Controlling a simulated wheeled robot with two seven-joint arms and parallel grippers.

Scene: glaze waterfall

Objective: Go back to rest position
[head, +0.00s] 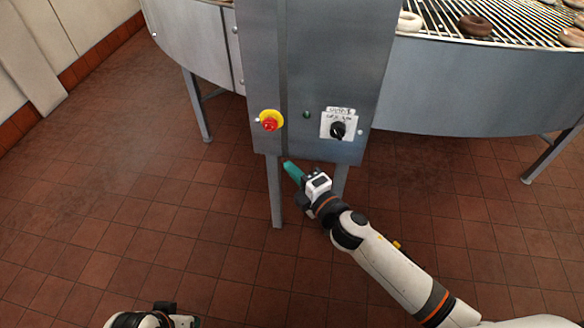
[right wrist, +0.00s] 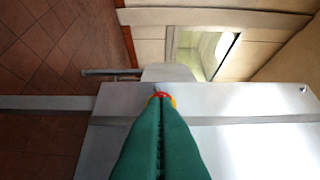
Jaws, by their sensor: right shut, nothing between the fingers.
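My right gripper (head: 291,170) is in the middle of the head view, low in front of the lower edge of the grey control panel (head: 307,70). Its green fingers (right wrist: 160,140) are closed together and empty in the right wrist view. The panel carries a red emergency button on a yellow base (head: 269,121), a small green button (head: 307,114) and a black rotary switch (head: 338,130) on a white plate. The red button also shows just beyond the fingertips in the right wrist view (right wrist: 160,96).
A curved grey conveyor machine (head: 470,90) stands behind the panel, with several doughnuts on its wire grid (head: 450,18). Its metal legs (head: 197,105) reach the floor. The tiled floor (head: 130,200) is clear at left and in front. A pale wall (head: 50,40) is at far left.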

